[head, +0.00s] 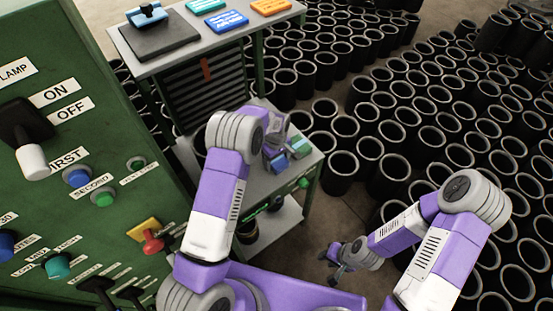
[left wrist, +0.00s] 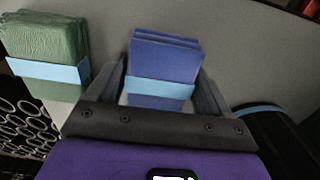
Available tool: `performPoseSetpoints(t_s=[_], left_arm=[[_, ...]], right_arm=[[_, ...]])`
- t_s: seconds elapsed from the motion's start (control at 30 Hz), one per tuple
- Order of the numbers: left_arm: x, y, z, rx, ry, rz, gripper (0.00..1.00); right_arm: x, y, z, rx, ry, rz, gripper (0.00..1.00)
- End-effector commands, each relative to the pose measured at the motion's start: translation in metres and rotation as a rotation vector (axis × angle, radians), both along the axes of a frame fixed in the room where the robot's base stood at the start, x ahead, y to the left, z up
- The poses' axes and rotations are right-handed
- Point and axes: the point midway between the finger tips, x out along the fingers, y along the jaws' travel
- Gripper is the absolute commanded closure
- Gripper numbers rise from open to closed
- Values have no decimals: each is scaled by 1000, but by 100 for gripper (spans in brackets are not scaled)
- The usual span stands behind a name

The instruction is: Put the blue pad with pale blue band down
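The blue pad with pale blue band (left wrist: 165,58) is a stack with a pale blue strip around it, between the two fingers of my left gripper (left wrist: 161,68) in the left wrist view. The fingertips meet its two sides, so the gripper looks shut on it. In the head view the blue pad (head: 277,161) shows small at the end of my left arm, over the small grey-topped cart, partly hidden by the gripper. Whether it touches the cart top cannot be told. My right gripper (head: 338,266) hangs low at the lower middle, away from the pad; its opening is too small to judge.
The cart top (head: 262,183) is clear toward the front. A green control panel (head: 120,140) stands left. Black sleeves (head: 430,120) crowd the floor.

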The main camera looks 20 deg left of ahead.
Motion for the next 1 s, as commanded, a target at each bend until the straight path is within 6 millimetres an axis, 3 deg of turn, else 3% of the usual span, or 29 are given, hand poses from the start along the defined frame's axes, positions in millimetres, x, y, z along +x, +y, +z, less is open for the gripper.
performPoseSetpoints(t_s=[0.03, 0.1, 0.47, 0.57, 1.0], left_arm=[[0, 0, 1, 0, 0, 0, 12], [0, 0, 1, 0, 0, 0, 1], [0, 0, 5, -1, -1, 0, 1], [1, 0, 18, -1, -4, 0, 1], [1, 0, 107, -1, -3, 0, 1]], right_arm=[[0, 0, 0, 0, 0, 0, 64], [0, 0, 1, 0, 0, 0, 64], [0, 0, 4, 0, 0, 0, 64], [0, 0, 5, 0, 0, 0, 64], [0, 0, 13, 0, 0, 0, 64]])
